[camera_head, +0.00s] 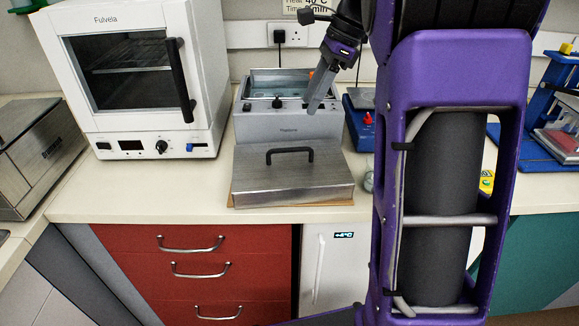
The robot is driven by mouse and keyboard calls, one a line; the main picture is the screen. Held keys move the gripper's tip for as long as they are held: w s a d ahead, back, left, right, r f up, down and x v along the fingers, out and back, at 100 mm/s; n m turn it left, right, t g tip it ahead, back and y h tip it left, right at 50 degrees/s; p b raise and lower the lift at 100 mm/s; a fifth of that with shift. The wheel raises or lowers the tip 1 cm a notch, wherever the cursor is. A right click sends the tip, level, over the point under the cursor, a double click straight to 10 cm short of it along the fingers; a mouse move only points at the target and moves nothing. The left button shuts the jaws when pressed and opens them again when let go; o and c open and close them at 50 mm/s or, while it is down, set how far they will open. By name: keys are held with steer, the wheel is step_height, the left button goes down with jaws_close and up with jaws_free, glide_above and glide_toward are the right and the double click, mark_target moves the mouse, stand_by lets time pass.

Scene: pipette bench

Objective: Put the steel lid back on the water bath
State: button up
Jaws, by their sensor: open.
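The steel lid (290,181) lies flat on a thin brown board (236,206) at the front of the bench, with its black arched handle (290,151) on top. The grey water bath (291,126) stands directly behind the lid, its top uncovered and its basin (280,84) showing. My gripper (315,106) hangs over the right part of the water bath, above and behind the lid, apart from the handle. It is open and holds nothing that I can see. The fingertips look small and are seen from the side.
A white oven (140,120) with a black door handle stands left of the bath. A steel box (38,155) is at the far left. A blue device with a red knob (367,119) stands close right of the bath. My arm hides part of the right bench.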

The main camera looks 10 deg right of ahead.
steer(key=b, duration=0.2)
glide_toward(290, 149)
steer(key=x, duration=0.5)
steer(key=shift+w+a, duration=0.2)
steer(key=shift+a, duration=0.05)
steer(key=x, duration=0.3)
steer(key=b+x, duration=0.1)
steer(key=shift+s+d+f, duration=0.1)
steer(key=shift+d+f, duration=0.15)
steer(key=shift+f, duration=0.1)
steer(key=shift+a+f, duration=0.2)
steer(key=shift+f, duration=0.15)
jaws_close()
steer(key=shift+r, duration=0.1)
